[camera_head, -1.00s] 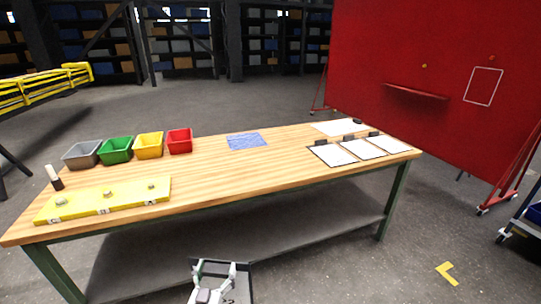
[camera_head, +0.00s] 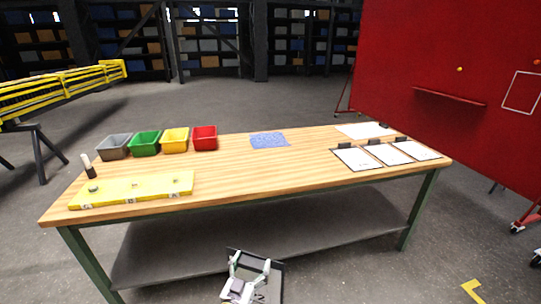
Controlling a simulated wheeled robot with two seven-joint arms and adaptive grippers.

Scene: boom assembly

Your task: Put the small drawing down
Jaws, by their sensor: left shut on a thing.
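My left gripper (camera_head: 250,260) shows at the bottom of the head view, in front of the table's near edge and lower in the picture. It is shut on a dark, thin-edged board (camera_head: 277,272), seemingly the small drawing on its clipboard. The gripper covers much of the board, and its drawn face cannot be made out. The wooden table (camera_head: 250,178) stands beyond it. Three clipboards with white sheets lie at the table's right end: left (camera_head: 354,158), middle (camera_head: 388,153) and right (camera_head: 418,149). My right gripper is not in view.
Grey (camera_head: 114,147), green (camera_head: 145,143), yellow (camera_head: 175,140) and red (camera_head: 205,138) bins stand at the table's back left. A yellow board (camera_head: 130,190) lies in front. A blue sheet (camera_head: 269,140) and a white sheet (camera_head: 362,130) lie farther back. The table's middle is clear.

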